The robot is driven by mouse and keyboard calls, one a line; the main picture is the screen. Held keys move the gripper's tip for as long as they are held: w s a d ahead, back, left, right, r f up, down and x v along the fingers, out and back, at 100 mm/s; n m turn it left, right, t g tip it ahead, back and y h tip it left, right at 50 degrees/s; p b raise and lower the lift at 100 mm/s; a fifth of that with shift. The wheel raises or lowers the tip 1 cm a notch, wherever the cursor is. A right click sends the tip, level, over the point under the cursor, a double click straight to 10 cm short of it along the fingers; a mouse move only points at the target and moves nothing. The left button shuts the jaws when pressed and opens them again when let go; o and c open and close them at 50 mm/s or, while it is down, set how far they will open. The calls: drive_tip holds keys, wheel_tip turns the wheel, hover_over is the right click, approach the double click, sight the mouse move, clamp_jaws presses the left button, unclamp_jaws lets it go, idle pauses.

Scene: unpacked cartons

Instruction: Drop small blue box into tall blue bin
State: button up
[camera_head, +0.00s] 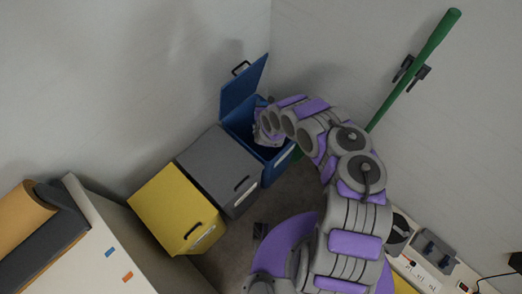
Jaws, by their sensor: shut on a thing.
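The tall blue bin (278,168) stands at the back in the corner, with its lid (242,90) tipped up and open. My arm reaches in from the right, and my gripper (261,128) is over the bin's opening, pointing down into it. The gripper is shut on the small blue box, which is mostly hidden by the gripper and hard to tell from the blue bin. The fingertips are not clearly visible.
A grey bin (222,172) and a yellow bin (177,208) stand left of the blue bin, both lids closed. A green pole (413,65) leans at the right wall. A white cabinet (105,250) is at lower left, a power strip (420,272) at lower right.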

drive_tip(key=shift+s+a+f, duration=0.25)
drive_tip(key=shift+a+f, duration=0.05)
drive_tip(key=shift+f, duration=0.2)
drive_tip(key=shift+s+d+f, duration=0.1)
drive_tip(key=shift+d+f, duration=0.3)
drive_tip(key=shift+f, duration=0.35)
drive_tip(key=f, duration=0.1)
drive_tip(key=f+b, duration=0.1)
drive_tip(key=f, duration=0.2)
drive_tip(key=shift+a+f+b, duration=0.25)
drive_tip(key=shift+b, duration=0.05)
drive_tip(key=shift+d, duration=0.1)
drive_tip(key=o, duration=0.6)
drive_tip(key=shift+r, duration=0.1)
drive_tip(key=o, duration=0.5)
drive_tip(key=p+v, duration=0.4)
drive_tip(key=v, duration=1.3)
drive_tip(key=shift+p, duration=0.4)
